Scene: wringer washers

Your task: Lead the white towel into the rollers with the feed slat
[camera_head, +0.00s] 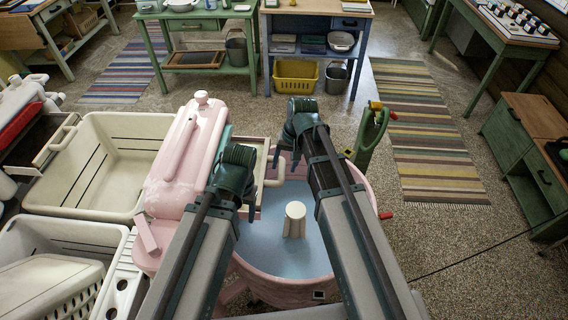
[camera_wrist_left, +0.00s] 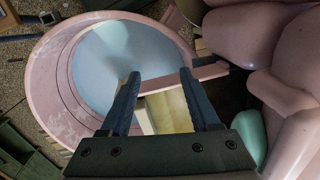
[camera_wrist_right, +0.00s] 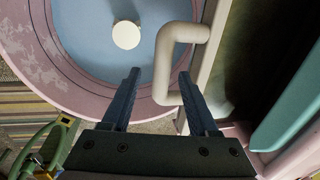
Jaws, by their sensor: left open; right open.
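The pink washer's wringer head (camera_head: 190,150) stands left of its tub (camera_head: 330,285), which holds bluish water and a cream agitator (camera_head: 294,219). A framed board with a cream handle (camera_head: 275,166) lies between the wringer and tub; I cannot tell if it is the feed slat. My left gripper (camera_head: 232,150) is open beside the wringer. My right gripper (camera_head: 285,157) is open by the handle, which shows ahead of and between its fingers in the right wrist view (camera_wrist_right: 181,55). I cannot make out the white towel or the rollers.
Cream basins (camera_head: 105,205) stand left of the washer. A yellow basket (camera_head: 296,82) sits under the back benches. The floor at right is mostly free.

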